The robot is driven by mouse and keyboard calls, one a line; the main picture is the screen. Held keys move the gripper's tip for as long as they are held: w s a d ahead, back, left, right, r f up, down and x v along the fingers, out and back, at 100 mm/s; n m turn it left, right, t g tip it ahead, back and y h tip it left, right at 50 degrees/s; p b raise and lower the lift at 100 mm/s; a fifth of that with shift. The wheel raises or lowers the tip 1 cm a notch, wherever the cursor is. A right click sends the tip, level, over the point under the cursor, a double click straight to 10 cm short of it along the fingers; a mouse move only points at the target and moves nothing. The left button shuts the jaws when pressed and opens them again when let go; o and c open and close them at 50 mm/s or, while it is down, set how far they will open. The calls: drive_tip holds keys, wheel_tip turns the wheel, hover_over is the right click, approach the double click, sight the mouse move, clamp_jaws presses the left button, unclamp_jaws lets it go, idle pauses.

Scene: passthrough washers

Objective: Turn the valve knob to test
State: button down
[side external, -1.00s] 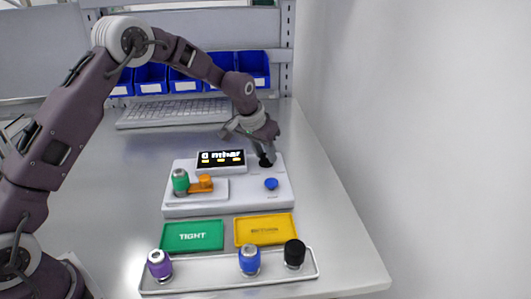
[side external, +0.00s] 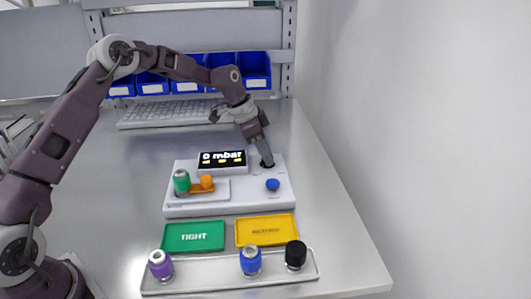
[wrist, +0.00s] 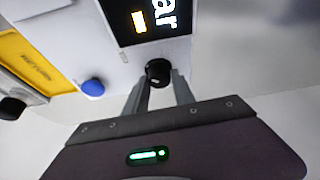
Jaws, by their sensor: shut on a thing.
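The valve knob (wrist: 158,72) is a small black round knob on the white test unit (side external: 243,200), at its back right corner beside the display. In the wrist view it sits between my two fingertips. My gripper (side external: 266,163) reaches down onto it from behind and is shut on it. In the side view the fingers partly cover the knob. The display (side external: 222,161) reads "0 mbar" with small yellow marks below. A blue button (side external: 272,185) is in front of the knob. A green cylinder (side external: 182,182) stands at an orange clamp piece (side external: 206,183) on the unit's left.
A green TIGHT tray (side external: 193,237) and a yellow tray (side external: 265,230) lie in front of the unit. A front tray (side external: 205,287) holds purple (side external: 160,265), blue (side external: 250,261) and black (side external: 295,254) parts. A keyboard (side external: 172,113) and blue bins lie behind.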

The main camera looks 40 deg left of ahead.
sight(256, 165)
drive_tip(key=shift+m, duration=0.4)
drive_tip(key=c, duration=1.1)
unclamp_jaws()
drive_tip(key=shift+o, duration=0.2)
drive_tip(key=v, duration=0.7)
drive_tip(key=shift+a, duration=0.1)
